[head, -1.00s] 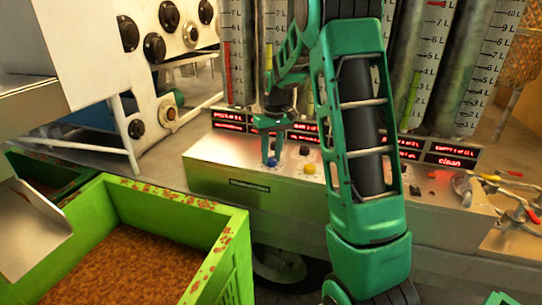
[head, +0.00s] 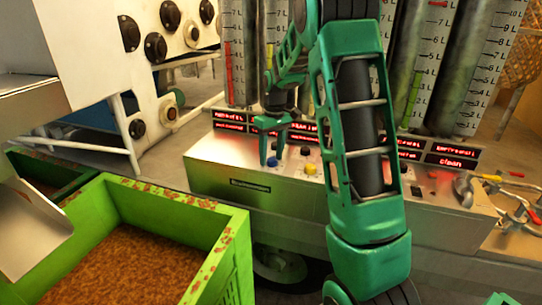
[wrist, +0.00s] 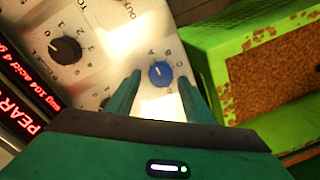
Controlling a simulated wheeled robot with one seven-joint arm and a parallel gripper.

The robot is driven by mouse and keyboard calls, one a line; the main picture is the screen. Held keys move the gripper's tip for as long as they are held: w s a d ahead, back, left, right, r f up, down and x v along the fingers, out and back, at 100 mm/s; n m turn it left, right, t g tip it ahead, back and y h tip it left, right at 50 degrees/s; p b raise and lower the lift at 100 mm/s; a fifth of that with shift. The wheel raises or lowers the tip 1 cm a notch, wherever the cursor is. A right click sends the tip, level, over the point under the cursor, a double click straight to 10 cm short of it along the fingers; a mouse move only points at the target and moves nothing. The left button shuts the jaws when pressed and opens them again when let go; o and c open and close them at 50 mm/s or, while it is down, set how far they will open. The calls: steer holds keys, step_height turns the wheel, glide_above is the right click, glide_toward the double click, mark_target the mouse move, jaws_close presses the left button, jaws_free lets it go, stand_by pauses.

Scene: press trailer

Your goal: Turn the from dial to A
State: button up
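A blue dial (wrist: 160,74) with a pale pointer mark sits on the metal panel, with small letters around it, among them what looks like an A. I cannot read its name or setting for certain. It also shows in the head view (head: 272,161) on the panel's front left. My gripper (wrist: 160,82) is open, with one finger on each side of the blue dial in the wrist view; whether the fingers touch it is unclear. In the head view my gripper (head: 272,147) points down over the dial.
A black dial (wrist: 66,50) with numbers is beside the blue one. A yellow button (head: 309,169) is to the right on the panel (head: 220,165). Red text displays (head: 452,161) and marked cylinders (head: 470,80) stand behind. A green crate (head: 232,255) of brown pulp is in front left.

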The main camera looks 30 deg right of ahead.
mark_target(273, 158)
steer(key=shift+s, duration=0.1)
steer(key=shift+r, duration=0.1)
step_height(273, 158, up, 11)
steer(key=shift+d+f, duration=0.2)
steer(key=shift+d, duration=0.15)
stand_by(0.6)
steer(key=s+a+f+m, duration=0.1)
steer(key=s+a+m, duration=0.1)
steer(key=s, duration=1)
steer(key=s+a+f+m, duration=0.2)
steer(key=s+m, duration=0.1)
steer(key=s, duration=0.9)
steer(key=s+a+f+m, duration=0.2)
steer(key=s, duration=1.1)
steer(key=shift+f+h, duration=0.15)
steer(key=shift+h, duration=0.15)
